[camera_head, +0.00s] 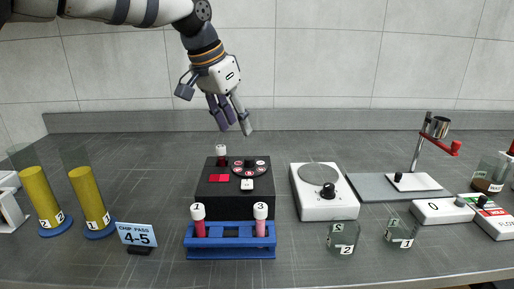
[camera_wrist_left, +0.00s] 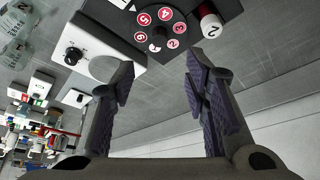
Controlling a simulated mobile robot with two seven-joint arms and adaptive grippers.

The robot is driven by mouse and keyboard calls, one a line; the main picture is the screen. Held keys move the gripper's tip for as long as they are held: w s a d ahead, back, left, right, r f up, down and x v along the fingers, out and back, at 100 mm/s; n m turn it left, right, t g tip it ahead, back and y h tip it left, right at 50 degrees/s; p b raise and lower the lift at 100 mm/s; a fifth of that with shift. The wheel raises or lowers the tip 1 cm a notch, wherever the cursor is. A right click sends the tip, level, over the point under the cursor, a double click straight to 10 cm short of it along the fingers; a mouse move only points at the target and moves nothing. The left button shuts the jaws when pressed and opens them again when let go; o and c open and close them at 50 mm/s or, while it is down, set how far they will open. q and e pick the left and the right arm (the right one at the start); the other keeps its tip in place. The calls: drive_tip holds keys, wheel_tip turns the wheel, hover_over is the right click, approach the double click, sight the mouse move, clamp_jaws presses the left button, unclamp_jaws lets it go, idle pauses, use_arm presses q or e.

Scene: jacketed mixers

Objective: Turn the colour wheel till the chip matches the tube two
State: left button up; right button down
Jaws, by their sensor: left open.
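The colour wheel (camera_head: 250,167) is a black disc with a central knob and red numbered chips, on top of a black box (camera_head: 232,205). It also shows in the left wrist view (camera_wrist_left: 160,28). Two red windows (camera_head: 219,178) beside it look much alike; I cannot tell whether they match. Tube two (camera_head: 222,158) stands at the box's back, white-capped with dark red liquid; its cap shows in the left wrist view (camera_wrist_left: 209,22). My left gripper (camera_head: 232,128) is open and empty, above and behind the box, apart from the wheel. My right gripper is not in view.
A blue rack (camera_head: 231,252) in front holds tubes 1 (camera_head: 199,222) and 3 (camera_head: 260,222). A hotplate (camera_head: 322,205) stands close right. Glass beakers (camera_head: 342,238) stand front right. The bench behind is clear.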

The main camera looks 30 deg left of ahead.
sight(249, 158)
use_arm(q)
drive_tip(key=x, duration=1)
drive_tip(key=shift+s+f+b, duration=0.1)
drive_tip(key=shift+f+b, duration=0.15)
drive_tip(key=shift+b, duration=0.15)
drive_tip(key=shift+r, duration=0.1)
clamp_jaws()
